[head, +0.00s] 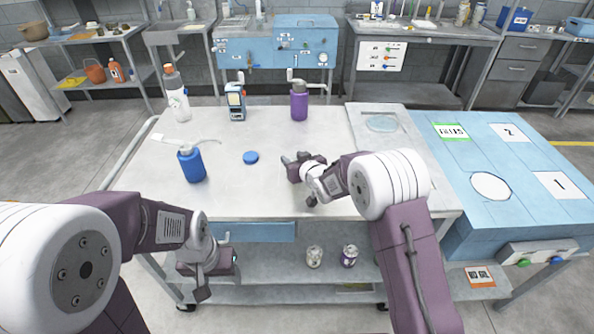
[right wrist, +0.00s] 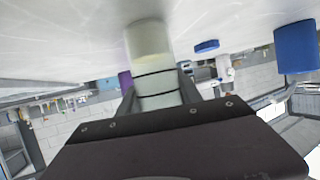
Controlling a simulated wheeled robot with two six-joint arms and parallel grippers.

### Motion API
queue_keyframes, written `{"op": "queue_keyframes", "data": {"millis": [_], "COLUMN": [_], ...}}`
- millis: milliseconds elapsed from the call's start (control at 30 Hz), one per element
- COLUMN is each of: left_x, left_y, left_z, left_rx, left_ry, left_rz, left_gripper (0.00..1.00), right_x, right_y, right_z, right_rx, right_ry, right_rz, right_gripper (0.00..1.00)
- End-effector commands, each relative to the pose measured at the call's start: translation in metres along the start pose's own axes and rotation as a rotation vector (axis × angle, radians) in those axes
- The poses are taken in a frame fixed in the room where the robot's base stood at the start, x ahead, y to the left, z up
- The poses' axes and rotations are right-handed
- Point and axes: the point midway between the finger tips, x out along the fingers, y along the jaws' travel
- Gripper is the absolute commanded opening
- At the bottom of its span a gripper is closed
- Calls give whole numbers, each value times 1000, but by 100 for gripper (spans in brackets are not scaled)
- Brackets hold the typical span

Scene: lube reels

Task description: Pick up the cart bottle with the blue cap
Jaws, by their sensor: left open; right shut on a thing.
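My right gripper (head: 296,168) is low over the middle of the grey cart top. In the right wrist view it is shut on a pale, whitish bottle (right wrist: 150,62) with dark ring lines. The bottle's far end is close to the table; I cannot tell if it touches. No blue cap shows on it; its end near the palm is hidden. A separate flat blue disc (head: 250,157) lies on the cart left of this gripper and also shows in the right wrist view (right wrist: 207,46). My left gripper (head: 205,280) is open and empty, in front of the cart.
A clear dish (head: 381,123) lies at right. A blue table (head: 492,150) adjoins it.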

Motion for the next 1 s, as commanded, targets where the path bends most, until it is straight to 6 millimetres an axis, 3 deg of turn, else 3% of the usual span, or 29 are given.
{"op": "queue_keyframes", "data": {"millis": [167, 333, 567, 733, 900, 1000], "left_x": [0, -2, -12, -30, -48, -50], "left_y": [0, 0, 0, 1, 1, 1], "left_z": [0, 0, -1, -3, -5, -5], "left_rx": [0, 0, 0, 0, 0, 0], "left_ry": [0, 0, 0, 0, 0, 0], "left_rz": [0, 0, 0, 0, 0, 0], "left_gripper": [63, 63, 63, 63, 63, 63], "right_x": [0, -6, -34, -55, -67, -69], "right_y": [0, 0, 0, 0, 0, 0], "right_z": [0, -16, -82, -133, -161, -166], "right_rx": [0, -2, -2, -2, -1, 0], "right_ry": [-1, 3, 7, 4, 1, 0], "right_rz": [0, -1, 1, 1, 0, 0], "right_gripper": [0, 0, 0, 0, 0, 0]}}
